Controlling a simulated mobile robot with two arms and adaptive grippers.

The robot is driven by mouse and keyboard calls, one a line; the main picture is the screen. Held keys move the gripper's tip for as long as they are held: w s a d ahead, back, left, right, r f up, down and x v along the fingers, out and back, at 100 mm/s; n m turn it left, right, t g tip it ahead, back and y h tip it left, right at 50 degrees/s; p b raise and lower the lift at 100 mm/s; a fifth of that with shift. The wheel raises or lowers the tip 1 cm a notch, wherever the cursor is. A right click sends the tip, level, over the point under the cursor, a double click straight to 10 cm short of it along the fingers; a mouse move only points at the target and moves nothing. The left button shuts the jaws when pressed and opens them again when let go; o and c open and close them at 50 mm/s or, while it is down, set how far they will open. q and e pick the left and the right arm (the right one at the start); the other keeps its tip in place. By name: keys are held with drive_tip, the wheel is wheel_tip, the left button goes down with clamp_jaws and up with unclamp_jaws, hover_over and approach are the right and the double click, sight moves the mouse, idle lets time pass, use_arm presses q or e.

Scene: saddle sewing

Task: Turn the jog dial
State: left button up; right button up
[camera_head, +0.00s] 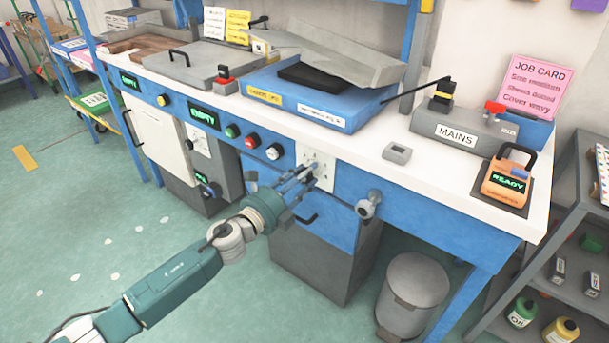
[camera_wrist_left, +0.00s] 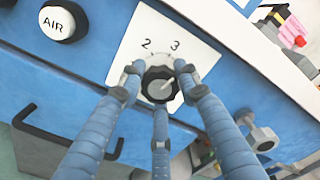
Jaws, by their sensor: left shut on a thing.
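The jog dial (camera_wrist_left: 160,84) is a dark round knob with a pale pointer line, on a white plate (camera_wrist_left: 140,40) marked with numbers, of which 2 and 3 show. The pointer aims up and right, near the 3. In the head view the plate (camera_head: 326,158) is on the blue front of the bench. My left gripper (camera_head: 308,172) reaches it from the front left. In the left wrist view its blue fingers (camera_wrist_left: 162,92) are shut around the dial, one on each side and one below. The rest of the scale is hidden by the fingers. My right gripper is not in view.
A white AIR button (camera_wrist_left: 58,24) is left of the plate. Green, red and white buttons (camera_head: 252,141) line the bench front. A grey knob-like fitting (camera_head: 367,207) sticks out to the right of the plate. A grey bin (camera_head: 412,285) stands below on the floor.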

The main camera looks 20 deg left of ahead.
use_arm(q)
drive_tip(key=shift+d+m, duration=0.1)
drive_tip(key=shift+m, duration=0.8)
drive_tip(key=m, duration=0.3)
drive_tip(key=shift+f, duration=0.1)
drive_tip(key=shift+m, duration=1.5)
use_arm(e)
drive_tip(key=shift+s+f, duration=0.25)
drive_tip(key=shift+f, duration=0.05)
use_arm(q)
drive_tip(key=shift+s+f, duration=0.1)
drive_tip(key=shift+f, duration=0.05)
drive_tip(key=o, duration=1.2)
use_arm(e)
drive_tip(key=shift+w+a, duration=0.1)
use_arm(q)
drive_tip(key=shift+s, duration=0.1)
drive_tip(key=v, duration=1.1)
drive_tip(key=shift+s+a, duration=0.2)
drive_tip(key=shift+s, duration=0.15)
